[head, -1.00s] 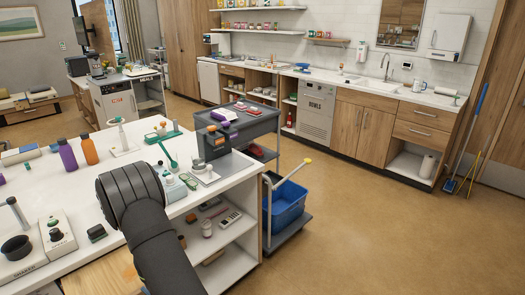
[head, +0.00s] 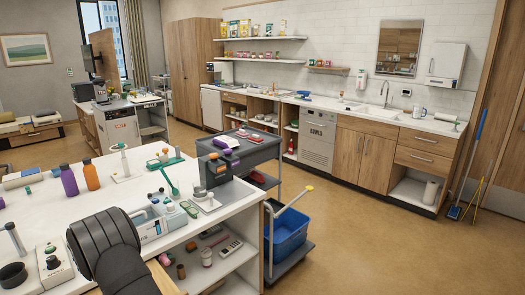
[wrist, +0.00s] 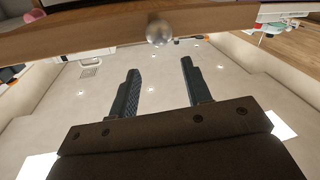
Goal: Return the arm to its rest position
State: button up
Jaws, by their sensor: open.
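My gripper shows in the wrist view (wrist: 160,88), its two dark fingers well apart with nothing between them. A light ceiling with small lamps lies behind the fingers in that view. In the head view my dark arm rises from the lower left, in front of the near edge of the white table (head: 120,215). My gripper's fingers cannot be made out in the head view.
A purple bottle (head: 69,180) and an orange bottle (head: 91,175) stand on the table left of centre. A grey cart (head: 254,150) and a blue bucket (head: 287,234) stand beyond its right end. The floor (head: 375,240) at right is clear. A wooden edge (wrist: 130,30) crosses the top of the wrist view.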

jog(key=w+d+r, duration=0.4)
jog(key=d+r, duration=0.3)
jog(key=d, duration=0.4)
jog(key=shift+s+a+f, duration=0.5)
jog(key=shift+a+f, duration=1.35)
jog(key=shift+a, duration=0.2)
jog(key=shift+s+a+f, duration=0.5)
jog(key=shift+a+f, duration=1.35)
jog(key=shift+a, duration=0.2)
jog(key=shift+s+a+f, duration=0.5)
jog(key=shift+a+f, duration=1.35)
jog(key=shift+a, duration=0.2)
jog(key=w+d+r, duration=0.1)
jog(key=d+r, duration=0.6)
jog(key=shift+r, duration=0.35)
